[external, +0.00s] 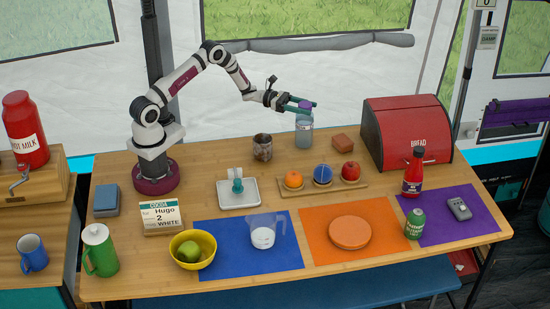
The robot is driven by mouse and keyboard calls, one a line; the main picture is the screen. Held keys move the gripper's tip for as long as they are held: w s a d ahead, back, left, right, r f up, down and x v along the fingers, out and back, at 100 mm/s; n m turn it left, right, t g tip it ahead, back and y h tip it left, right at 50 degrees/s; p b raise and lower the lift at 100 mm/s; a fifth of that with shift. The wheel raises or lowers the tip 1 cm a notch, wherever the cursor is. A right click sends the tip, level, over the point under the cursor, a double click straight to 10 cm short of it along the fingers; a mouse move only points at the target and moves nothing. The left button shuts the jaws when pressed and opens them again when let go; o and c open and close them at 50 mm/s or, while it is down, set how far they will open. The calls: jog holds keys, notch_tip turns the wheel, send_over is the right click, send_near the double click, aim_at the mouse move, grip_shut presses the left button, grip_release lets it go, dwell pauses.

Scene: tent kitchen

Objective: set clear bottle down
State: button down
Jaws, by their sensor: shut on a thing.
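The clear bottle (304,135) is a see-through, bluish-grey bottle with a purple cap. It is upright at the back of the wooden table, right of centre.
A brown block (343,144) and red bread box (409,133) stand right of the bottle. A dark mottled cup (262,148) is at its left. A wooden board (272,188) with fruit and a blue ball (323,175) lies in front. Bare table surrounds the bottle narrowly.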

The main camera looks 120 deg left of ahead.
jog(key=shift+f, duration=0.25)
jog(key=shift+c, duration=0.9)
grip_release()
